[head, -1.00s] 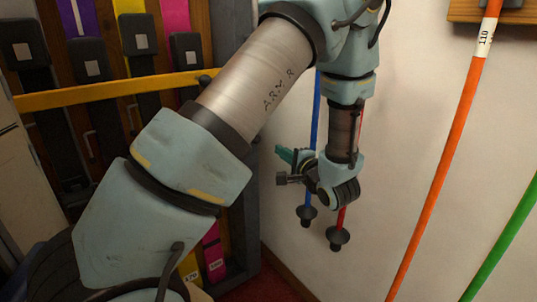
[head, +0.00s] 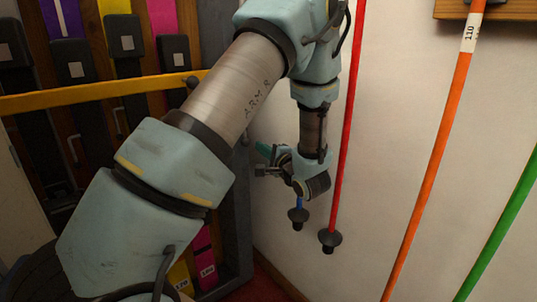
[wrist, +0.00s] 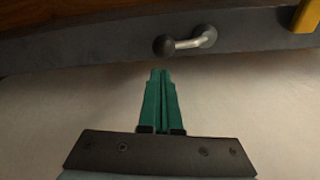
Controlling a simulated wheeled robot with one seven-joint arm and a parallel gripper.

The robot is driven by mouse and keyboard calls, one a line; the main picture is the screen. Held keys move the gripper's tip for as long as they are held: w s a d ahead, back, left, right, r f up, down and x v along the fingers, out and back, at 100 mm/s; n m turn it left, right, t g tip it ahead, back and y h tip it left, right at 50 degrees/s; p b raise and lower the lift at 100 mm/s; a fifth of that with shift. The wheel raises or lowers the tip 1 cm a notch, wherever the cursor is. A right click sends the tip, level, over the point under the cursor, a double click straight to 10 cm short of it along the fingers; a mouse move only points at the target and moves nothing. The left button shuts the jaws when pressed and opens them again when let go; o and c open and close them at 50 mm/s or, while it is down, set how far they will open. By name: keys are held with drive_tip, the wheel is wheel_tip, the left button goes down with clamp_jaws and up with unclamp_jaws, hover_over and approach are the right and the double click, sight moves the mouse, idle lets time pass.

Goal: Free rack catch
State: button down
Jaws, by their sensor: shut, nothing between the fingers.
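The rack catch (wrist: 185,41) shows in the wrist view as a short silver bar with dark round ends, set on the dark grey rack post (wrist: 90,42). In the head view a small dark piece (head: 245,138) on the post's edge seems to be the same catch. My gripper (wrist: 160,72) has green fingers, closed together and empty. Their tips point at the post, just short of the catch and slightly left of it in the wrist view. In the head view my gripper (head: 264,150) is right of the post, its fingers pointing left. I see no contact with the catch.
A yellow bar (head: 100,97) crosses the rack of skis; its end shows in the wrist view (wrist: 307,16). A red pole (head: 346,130) and a mostly hidden blue pole (head: 298,203) stand by my wrist. Orange (head: 430,160) and green (head: 497,235) poles are farther right.

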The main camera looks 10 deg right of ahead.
drive_tip(key=x, duration=0.3)
drive_tip(key=shift+w, duration=0.1)
drive_tip(key=shift+a+r+p, duration=0.1)
drive_tip(key=shift+a+p, duration=0.05)
drive_tip(key=shift+p, duration=0.45)
drive_tip(key=shift+s+a+m+p, duration=0.3)
drive_tip(key=shift+m+p, duration=0.5)
drive_tip(key=shift+p, duration=0.4)
drive_tip(key=s+a+r+m+g+p, duration=0.1)
drive_tip(key=a+m+p, duration=0.6)
drive_tip(key=p, duration=0.9)
drive_tip(key=shift+s+r+y, duration=0.4)
drive_tip(key=shift+s+r, duration=0.35)
drive_tip(key=shift+s, duration=0.3)
drive_tip(key=shift+a+r, duration=0.1)
